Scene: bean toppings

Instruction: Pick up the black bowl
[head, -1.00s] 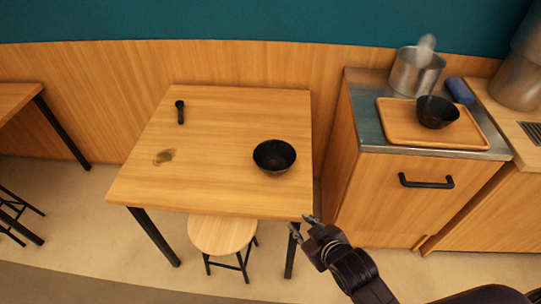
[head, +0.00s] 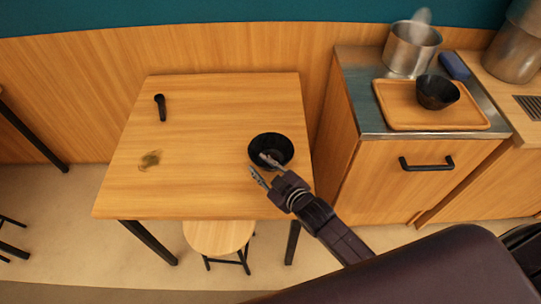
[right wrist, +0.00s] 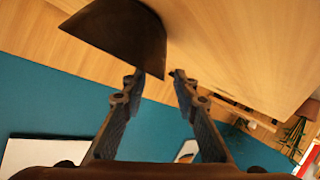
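A black bowl (head: 270,146) stands upright on the wooden table (head: 200,120), near its right side. It also shows as a dark shape at the top of the right wrist view (right wrist: 118,36). My right gripper (head: 258,163) is at the near side of this bowl, its fingers apart. In the right wrist view the open fingers (right wrist: 157,78) have nothing between them, and the bowl's rim is close to one fingertip. I cannot tell whether they touch. A second black bowl (head: 437,93) sits on a wooden tray (head: 400,118) on the counter. My left gripper is not in view.
A small black object (head: 161,107) and a dark smudge (head: 150,160) are on the table's left part. A stool (head: 218,237) stands at the table's near edge. A metal pot (head: 411,50) and a blue item (head: 454,66) are on the counter.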

